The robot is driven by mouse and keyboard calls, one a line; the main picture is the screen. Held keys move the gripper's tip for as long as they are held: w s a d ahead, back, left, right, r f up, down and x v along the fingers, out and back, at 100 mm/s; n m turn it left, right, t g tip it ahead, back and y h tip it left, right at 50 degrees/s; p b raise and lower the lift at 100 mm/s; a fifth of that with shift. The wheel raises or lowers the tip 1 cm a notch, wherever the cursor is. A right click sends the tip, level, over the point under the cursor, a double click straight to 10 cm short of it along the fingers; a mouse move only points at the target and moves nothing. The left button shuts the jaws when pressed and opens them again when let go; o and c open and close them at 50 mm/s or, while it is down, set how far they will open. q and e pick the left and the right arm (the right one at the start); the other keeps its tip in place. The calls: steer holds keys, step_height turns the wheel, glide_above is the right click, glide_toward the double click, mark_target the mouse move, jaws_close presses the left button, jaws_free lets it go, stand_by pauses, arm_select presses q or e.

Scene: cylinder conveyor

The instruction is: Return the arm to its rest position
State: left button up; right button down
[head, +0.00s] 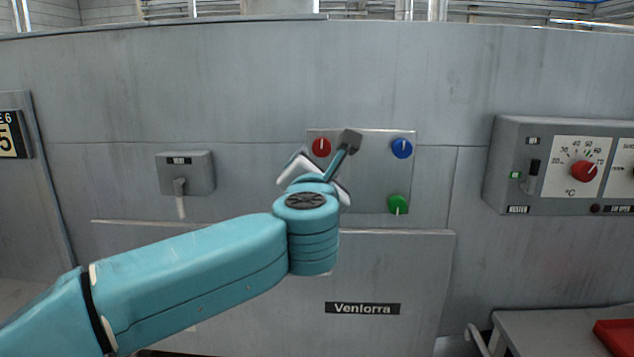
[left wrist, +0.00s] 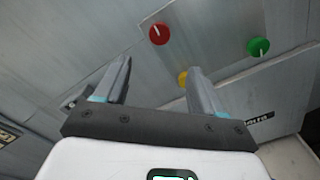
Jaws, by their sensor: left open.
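My left arm comes in from the left in the head view. Its gripper (head: 349,141) is in front of a grey knob panel (head: 370,180) on the wall. In the left wrist view the two fingers of this gripper (left wrist: 158,75) stand apart with nothing held between them. My right gripper is in neither view.
The panel carries a red knob (head: 321,147), a blue knob (head: 402,148) and a green knob (head: 397,204). A yellow knob (left wrist: 183,78) shows partly behind a finger. A lever box (head: 186,172) is left, a temperature unit (head: 560,165) right, a red tray (head: 615,335) lower right.

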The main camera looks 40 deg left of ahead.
arm_select(q)
steer(key=shift+v, duration=1.15)
